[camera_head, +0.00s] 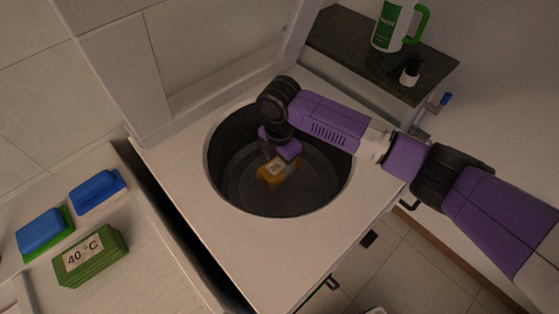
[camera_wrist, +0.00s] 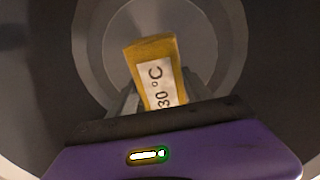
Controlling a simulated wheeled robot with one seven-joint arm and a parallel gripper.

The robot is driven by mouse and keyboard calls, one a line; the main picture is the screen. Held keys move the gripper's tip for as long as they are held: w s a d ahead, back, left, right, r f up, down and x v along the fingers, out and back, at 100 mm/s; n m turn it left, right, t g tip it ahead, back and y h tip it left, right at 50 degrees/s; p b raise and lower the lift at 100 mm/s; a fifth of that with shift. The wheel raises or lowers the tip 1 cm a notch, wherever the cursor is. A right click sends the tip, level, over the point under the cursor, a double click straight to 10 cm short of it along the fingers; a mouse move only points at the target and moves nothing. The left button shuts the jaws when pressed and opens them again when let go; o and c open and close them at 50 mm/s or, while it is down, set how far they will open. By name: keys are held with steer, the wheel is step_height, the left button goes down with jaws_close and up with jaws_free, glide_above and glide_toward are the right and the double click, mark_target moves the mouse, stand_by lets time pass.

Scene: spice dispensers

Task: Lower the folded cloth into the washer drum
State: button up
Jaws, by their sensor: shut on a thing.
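The folded cloth (camera_head: 268,179) is yellow with a white label reading 30 °C, and my gripper (camera_head: 279,165) is shut on it. In the head view, the cloth and my gripper are inside the round opening of the washer drum (camera_head: 232,153), below the rim. The wrist view shows the cloth (camera_wrist: 153,70) between my gripper's fingers (camera_wrist: 160,98), with the grey drum (camera_wrist: 235,50) around it. My gripper's body hides the cloth's lower part there. I cannot tell whether the cloth touches the drum floor.
The washer's open lid (camera_head: 220,50) stands upright behind the opening. On the left counter lie a green folded cloth labelled 40 °C (camera_head: 90,257) and two blue-topped sponge-like things (camera_head: 42,232). A dark shelf (camera_head: 345,32) holds a white and green jug (camera_head: 392,25) and a small bottle (camera_head: 410,73).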

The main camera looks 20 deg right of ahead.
steer(key=shift+f+b, duration=1.6)
steer(key=shift+f, duration=1.65)
steer(key=o, duration=1.7)
steer(key=shift+c, duration=0.2)
step_height(320, 180, up, 8)
steer(key=shift+f, duration=0.1)
